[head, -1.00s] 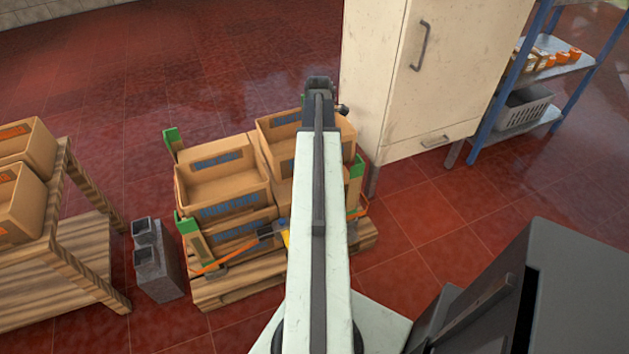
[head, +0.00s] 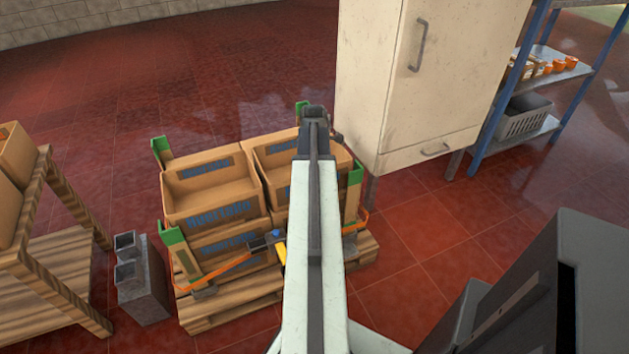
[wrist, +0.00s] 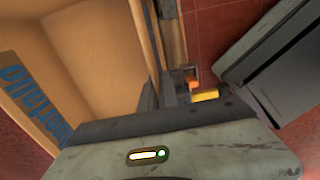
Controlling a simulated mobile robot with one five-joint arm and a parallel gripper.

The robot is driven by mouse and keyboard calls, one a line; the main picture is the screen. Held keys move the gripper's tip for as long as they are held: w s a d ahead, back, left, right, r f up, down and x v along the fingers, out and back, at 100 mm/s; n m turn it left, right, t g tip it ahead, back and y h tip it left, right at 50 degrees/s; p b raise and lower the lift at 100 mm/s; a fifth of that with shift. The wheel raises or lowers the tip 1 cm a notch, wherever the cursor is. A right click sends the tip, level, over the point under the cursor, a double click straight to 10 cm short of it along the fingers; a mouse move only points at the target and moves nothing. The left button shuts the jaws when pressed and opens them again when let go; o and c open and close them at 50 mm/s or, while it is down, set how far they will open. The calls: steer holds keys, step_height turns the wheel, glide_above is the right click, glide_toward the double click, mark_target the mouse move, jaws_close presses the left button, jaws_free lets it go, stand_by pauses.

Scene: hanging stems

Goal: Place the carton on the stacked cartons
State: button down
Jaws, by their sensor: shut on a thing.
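My gripper (wrist: 167,92) is shut on the rim of an open tan carton with blue lettering; its fingers are partly hidden by the wrist housing. In the head view, my arm hides the fingers and part of this carton (head: 272,160). The held carton is at the right half of the pallet, roughly level with the left top carton (head: 213,187). Its inside fills the left of the wrist view (wrist: 95,50). The stacked cartons (head: 228,240) stand at the pallet's left. I cannot tell whether the held carton touches what is below.
Green-topped corner posts (head: 161,150) and an orange strap (head: 222,272) surround the stack on the wooden pallet (head: 230,305). A grey block (head: 140,280) and a wooden table (head: 50,265) stand left. A cream cabinet (head: 420,80) stands close on the right, with a blue shelf (head: 530,85) beyond.

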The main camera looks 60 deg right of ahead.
steer(key=shift+f, duration=0.1)
steer(key=c, duration=1.6)
jaws_free()
step_height(320, 180, up, 12)
steer(key=p, duration=1.2)
steer(key=shift+r, duration=0.25)
steer(key=shift+f, duration=0.1)
